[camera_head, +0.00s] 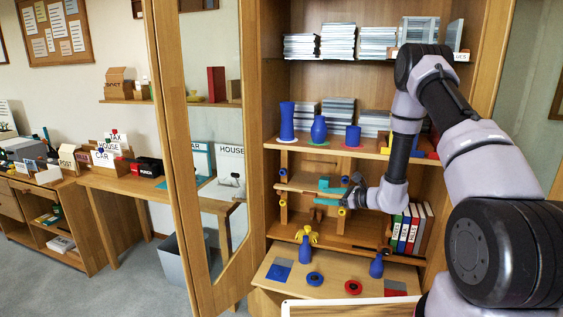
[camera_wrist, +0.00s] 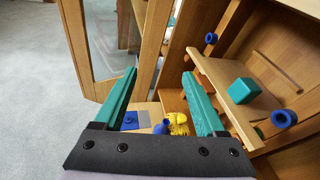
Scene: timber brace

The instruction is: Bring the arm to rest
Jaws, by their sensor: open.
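My gripper (camera_wrist: 160,73) is open and empty, its two teal fingers apart in the wrist view. In the head view my gripper (camera_head: 329,195) is at the cabinet's middle compartment, in front of the wooden brace. The brace's board (camera_wrist: 218,80) lies to the right of the fingers in the wrist view. A teal block (camera_wrist: 241,90) sits on that board, apart from the fingers. Blue round pegs (camera_wrist: 284,118) show on the brace. In the head view my gripper and forearm hide part of the brace, and yellow and blue ends (camera_head: 283,203) show at its left.
The glass cabinet door (camera_head: 207,130) stands open at the left. Below, a pull-out board (camera_head: 335,283) bears a blue vase with yellow flowers (camera_head: 305,240), another blue vase (camera_head: 377,265) and rings. Binders (camera_head: 408,228) stand right of my wrist.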

